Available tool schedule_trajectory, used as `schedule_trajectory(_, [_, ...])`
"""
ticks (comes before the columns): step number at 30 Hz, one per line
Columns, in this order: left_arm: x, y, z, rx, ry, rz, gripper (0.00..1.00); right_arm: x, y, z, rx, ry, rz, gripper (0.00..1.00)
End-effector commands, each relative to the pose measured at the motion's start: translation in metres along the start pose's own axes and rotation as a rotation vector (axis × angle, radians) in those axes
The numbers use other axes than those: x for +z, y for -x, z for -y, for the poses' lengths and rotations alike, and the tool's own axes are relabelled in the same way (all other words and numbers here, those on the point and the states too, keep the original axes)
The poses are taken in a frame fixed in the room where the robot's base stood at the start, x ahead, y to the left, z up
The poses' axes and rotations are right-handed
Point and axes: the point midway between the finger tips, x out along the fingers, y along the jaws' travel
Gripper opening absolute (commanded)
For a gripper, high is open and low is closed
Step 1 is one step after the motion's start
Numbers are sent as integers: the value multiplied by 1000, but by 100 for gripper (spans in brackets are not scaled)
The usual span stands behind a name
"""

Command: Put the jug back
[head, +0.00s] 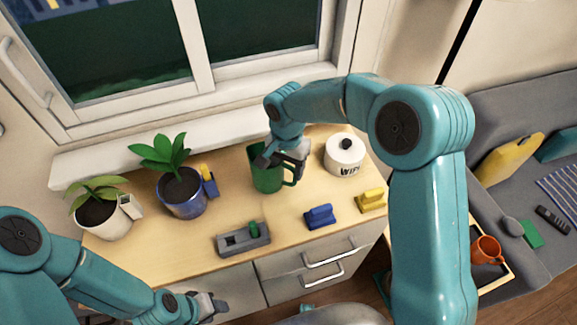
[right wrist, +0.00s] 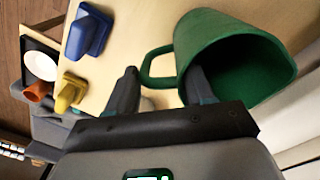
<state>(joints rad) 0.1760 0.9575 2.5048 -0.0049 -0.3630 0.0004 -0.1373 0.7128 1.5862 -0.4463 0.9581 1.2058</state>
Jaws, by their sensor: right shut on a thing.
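The green jug (head: 266,177) is at the back middle of the wooden cabinet top, between the blue-potted plant and the white pot. I cannot tell whether its base touches the wood. My right gripper (head: 291,160) is shut on the jug at its handle side. In the right wrist view the open mouth of the jug (right wrist: 235,55) faces the camera, and its handle (right wrist: 150,70) lies between my fingers (right wrist: 163,88). My left gripper (head: 213,304) is low in front of the cabinet, away from the jug; its jaws are too small to judge.
On the cabinet top (head: 285,218) stand two potted plants (head: 181,190) (head: 103,215), a grey holder (head: 243,239), a blue block (head: 320,216), a yellow block (head: 370,200) and a white lidded pot (head: 344,157). A window is behind. An orange mug (head: 486,249) stands in a tray at right.

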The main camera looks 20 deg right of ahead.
Motion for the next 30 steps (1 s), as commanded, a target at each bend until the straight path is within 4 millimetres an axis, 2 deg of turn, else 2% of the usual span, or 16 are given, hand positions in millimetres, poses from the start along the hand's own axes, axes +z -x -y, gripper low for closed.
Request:
schedule_trajectory(3, [0, 1, 0, 0, 0, 0, 43, 0, -7, 0, -2, 0, 0, 0])
schedule_trajectory(14, [0, -4, 1, 0, 0, 0, 43, 0, -12, 0, -2, 0, -1, 0])
schedule_trajectory(15, [0, -2, 1, 0, 0, 0, 43, 0, -10, 0, -1, 0, 0, 65])
schedule_trajectory(16, [0, -2, 1, 0, 0, 0, 43, 0, -10, 0, -1, 0, 0, 75])
schedule_trajectory(17, [0, -2, 1, 0, 0, 0, 43, 0, -10, 0, -1, 0, 0, 78])
schedule_trajectory(25, [0, -1, 0, 0, 0, 0, 43, 0, -9, 0, -1, 0, 0, 78])
schedule_trajectory(27, [0, 4, -1, 0, 0, 0, 43, 0, -4, 0, -1, 0, 0, 78])
schedule_trajectory(30, [0, -1, 0, 0, 0, 0, 43, -1, 8, 1, -4, -1, -4, 78])
